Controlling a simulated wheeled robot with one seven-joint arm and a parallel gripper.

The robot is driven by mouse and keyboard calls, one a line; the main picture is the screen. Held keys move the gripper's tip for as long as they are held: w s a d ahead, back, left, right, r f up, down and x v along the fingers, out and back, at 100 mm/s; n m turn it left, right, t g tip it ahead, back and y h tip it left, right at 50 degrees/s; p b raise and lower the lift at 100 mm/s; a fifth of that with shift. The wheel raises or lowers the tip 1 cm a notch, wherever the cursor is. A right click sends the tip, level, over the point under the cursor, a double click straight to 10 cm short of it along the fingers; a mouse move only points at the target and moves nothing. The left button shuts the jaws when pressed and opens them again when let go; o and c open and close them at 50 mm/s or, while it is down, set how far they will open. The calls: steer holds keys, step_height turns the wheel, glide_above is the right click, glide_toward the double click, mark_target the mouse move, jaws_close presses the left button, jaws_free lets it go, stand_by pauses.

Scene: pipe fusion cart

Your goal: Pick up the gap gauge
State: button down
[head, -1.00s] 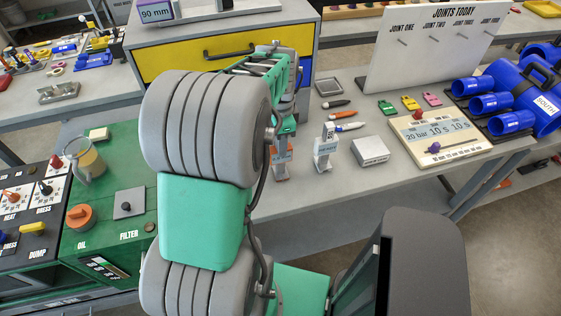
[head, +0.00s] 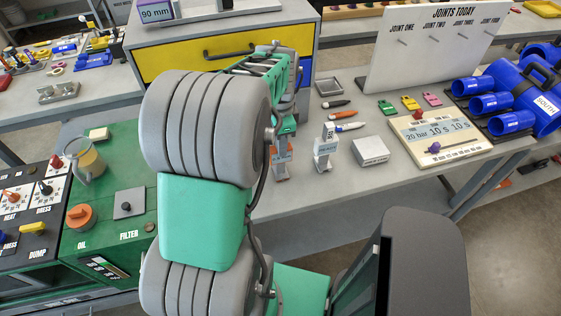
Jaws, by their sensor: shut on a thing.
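My gripper (head: 283,131) points down at the table behind my large grey and green arm links, and its fingertips are mostly hidden. It is shut on the top of a small upright grey piece with a pale label and some orange (head: 281,158), which I take for the gap gauge. Its foot appears to be at the table top; I cannot tell whether it touches. A similar upright grey piece with a pale label (head: 325,150) stands just to the right, apart from my gripper.
A pale labelled block (head: 370,151) and several marker-like pens (head: 340,114) lie to the right. Beyond are small coloured clips (head: 410,103), a cream panel (head: 437,136) and blue pipe fittings (head: 490,103). A yellow-drawer cabinet (head: 190,62) stands behind; a green machine (head: 110,220) is at left.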

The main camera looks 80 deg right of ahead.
steer(key=shift+r, duration=0.15)
steer(key=shift+r, duration=0.25)
step_height(320, 180, up, 2)
steer(key=shift+r+b, duration=0.25)
steer(key=shift+b, duration=0.1)
steer(key=s+a+r+b, duration=0.4)
steer(key=a+r, duration=0.5)
steer(key=a, duration=0.4)
steer(key=shift+s+r, duration=0.4)
steer(key=shift+s, duration=0.1)
steer(key=c, duration=1.8)
jaws_free()
jaws_close()
